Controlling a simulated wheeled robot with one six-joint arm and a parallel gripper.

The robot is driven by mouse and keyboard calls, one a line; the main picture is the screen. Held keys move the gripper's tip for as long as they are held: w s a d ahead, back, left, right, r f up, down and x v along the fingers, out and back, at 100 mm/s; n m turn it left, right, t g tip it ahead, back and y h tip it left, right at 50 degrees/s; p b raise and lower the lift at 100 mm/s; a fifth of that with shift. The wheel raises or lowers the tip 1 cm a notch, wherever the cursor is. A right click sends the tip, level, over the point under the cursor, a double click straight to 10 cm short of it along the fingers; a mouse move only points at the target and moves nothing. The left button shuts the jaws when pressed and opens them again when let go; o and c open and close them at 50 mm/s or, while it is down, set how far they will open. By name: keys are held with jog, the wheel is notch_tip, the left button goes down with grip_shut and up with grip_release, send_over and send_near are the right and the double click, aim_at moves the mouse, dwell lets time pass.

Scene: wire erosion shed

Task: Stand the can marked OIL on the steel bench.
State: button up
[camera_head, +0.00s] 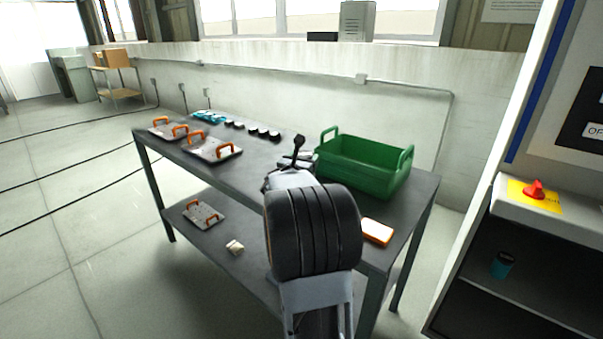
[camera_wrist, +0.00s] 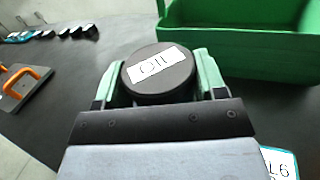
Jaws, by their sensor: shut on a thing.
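The can marked OIL (camera_wrist: 160,85) has a round dark top with a white OIL label, seen from above in the wrist view. My gripper (camera_wrist: 158,70) is shut on it, with a green finger on either side. Behind the can lies the dark top of the steel bench (camera_head: 255,155), which also fills much of the wrist view (camera_wrist: 85,85). The can's base is hidden, so I cannot tell whether it touches the bench. In the head view my arm reaches over the bench and hides most of the gripper and can.
A green bin (camera_head: 350,180) stands on the bench to the right. Plates with orange handles (camera_head: 213,149) and several small dark items (camera_head: 252,131) lie to the left. Bare benchtop lies between the plates and my arm.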

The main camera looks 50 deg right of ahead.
jog(key=shift+w+d+f, duration=0.15)
jog(key=shift+w+f, duration=0.45)
jog(key=shift+f, duration=0.15)
jog(key=shift+f+b, duration=0.35)
jog(key=shift+f, duration=1.05)
jog(key=shift+f, duration=0.15)
jog(key=o, duration=1.1)
jog(key=shift+c, duration=0.2)
